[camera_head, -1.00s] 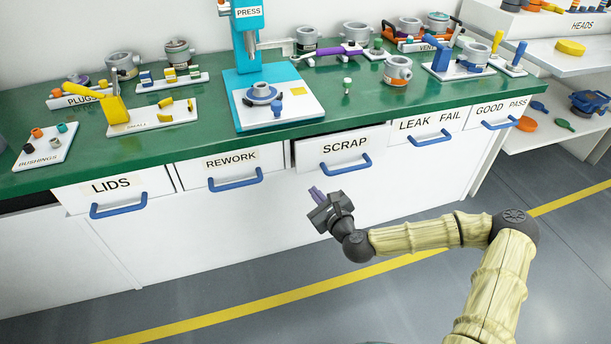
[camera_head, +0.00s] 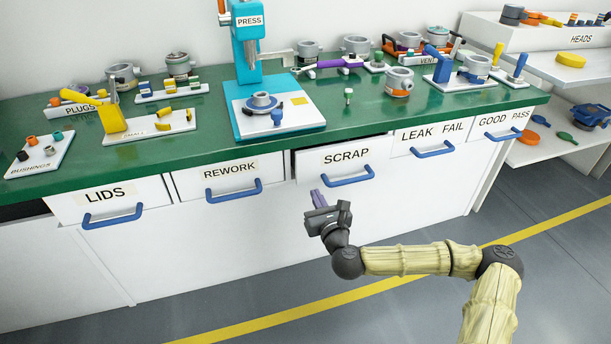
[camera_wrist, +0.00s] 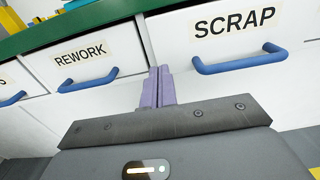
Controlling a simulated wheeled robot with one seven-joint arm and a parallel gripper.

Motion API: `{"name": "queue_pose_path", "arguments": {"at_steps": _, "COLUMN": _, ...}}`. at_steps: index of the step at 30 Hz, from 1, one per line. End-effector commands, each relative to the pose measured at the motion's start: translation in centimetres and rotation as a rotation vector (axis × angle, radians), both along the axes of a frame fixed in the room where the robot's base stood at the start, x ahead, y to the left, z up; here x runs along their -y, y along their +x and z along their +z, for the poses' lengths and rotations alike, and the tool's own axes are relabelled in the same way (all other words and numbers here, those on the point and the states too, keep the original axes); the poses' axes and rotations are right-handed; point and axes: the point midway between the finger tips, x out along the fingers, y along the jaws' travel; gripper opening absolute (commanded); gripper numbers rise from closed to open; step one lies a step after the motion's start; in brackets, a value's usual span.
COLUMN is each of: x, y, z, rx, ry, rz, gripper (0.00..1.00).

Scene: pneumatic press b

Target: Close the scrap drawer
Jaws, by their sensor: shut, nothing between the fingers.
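The scrap drawer (camera_head: 343,160) is a white drawer front labelled SCRAP with a blue handle (camera_head: 348,177). It stands out a little from its neighbours, with a dark gap along its top and left side in the head view. My gripper (camera_head: 318,198) is shut and empty, just below and left of the drawer's handle in the head view. In the wrist view the scrap drawer (camera_wrist: 222,40) fills the upper right. There the purple fingertips (camera_wrist: 158,84) are together and point toward the area by its lower left corner. They appear apart from the drawer; exact distance is unclear.
The rework drawer (camera_head: 230,180) and lids drawer (camera_head: 108,203) are to the left, the leak fail drawer (camera_head: 432,138) to the right. The green worktop (camera_head: 190,150) above holds a press (camera_head: 245,60) and several parts. Open floor lies in front.

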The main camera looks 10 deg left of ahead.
Motion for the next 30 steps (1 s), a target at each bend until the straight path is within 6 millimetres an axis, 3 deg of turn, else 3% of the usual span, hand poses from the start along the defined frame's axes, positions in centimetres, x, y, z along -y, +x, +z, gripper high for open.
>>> {"name": "queue_pose_path", "arguments": {"at_steps": 18, "x": -4.0, "y": 8.6, "z": -0.1, "rx": 0.002, "ry": -0.001, "rz": 0.0, "gripper": 0.0}}
{"name": "queue_pose_path", "arguments": {"at_steps": 30, "x": -4.3, "y": 9.4, "z": 0.0, "rx": 0.0, "ry": 0.0, "rz": 0.0, "gripper": 0.0}}
